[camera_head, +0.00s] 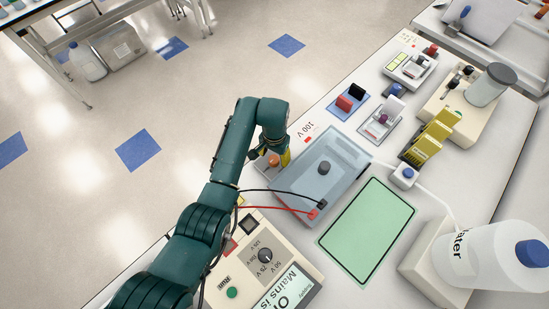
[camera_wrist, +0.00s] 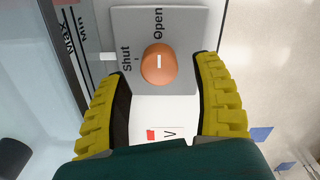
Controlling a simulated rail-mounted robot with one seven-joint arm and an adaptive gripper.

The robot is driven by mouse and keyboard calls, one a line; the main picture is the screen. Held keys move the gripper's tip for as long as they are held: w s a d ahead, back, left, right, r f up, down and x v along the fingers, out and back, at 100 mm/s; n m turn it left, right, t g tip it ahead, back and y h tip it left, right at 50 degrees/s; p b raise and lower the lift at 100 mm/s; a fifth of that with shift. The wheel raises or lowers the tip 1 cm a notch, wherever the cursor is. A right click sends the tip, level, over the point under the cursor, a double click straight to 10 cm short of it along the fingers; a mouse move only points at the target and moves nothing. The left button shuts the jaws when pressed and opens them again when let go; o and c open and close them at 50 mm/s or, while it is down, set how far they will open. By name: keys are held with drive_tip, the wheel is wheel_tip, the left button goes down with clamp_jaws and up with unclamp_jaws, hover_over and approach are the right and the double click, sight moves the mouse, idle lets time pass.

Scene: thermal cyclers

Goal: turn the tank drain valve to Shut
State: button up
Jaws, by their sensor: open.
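The drain valve is an orange round knob (camera_wrist: 158,63) on a grey plate (camera_wrist: 185,20) marked Shut and Open. Its short white line runs up and down in the wrist view, in line with the Open label at the top; Shut is to the left. In the head view the knob (camera_head: 273,160) shows at the left end of the clear blue-grey tank (camera_head: 345,155), beside my gripper (camera_head: 285,158). In the wrist view my gripper (camera_wrist: 162,72) is open, its yellow fingers either side of the knob's lower part; contact cannot be told.
A power supply (camera_head: 262,255) with a dial and screen stands near my arm. Red and black leads run to the tank. A green mat (camera_head: 368,230), a white bottle (camera_head: 490,255) and yellow racks (camera_head: 428,140) lie to the right. Open floor lies left of the bench.

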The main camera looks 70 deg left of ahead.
drive_tip(key=shift+f, duration=1.35)
clamp_jaws()
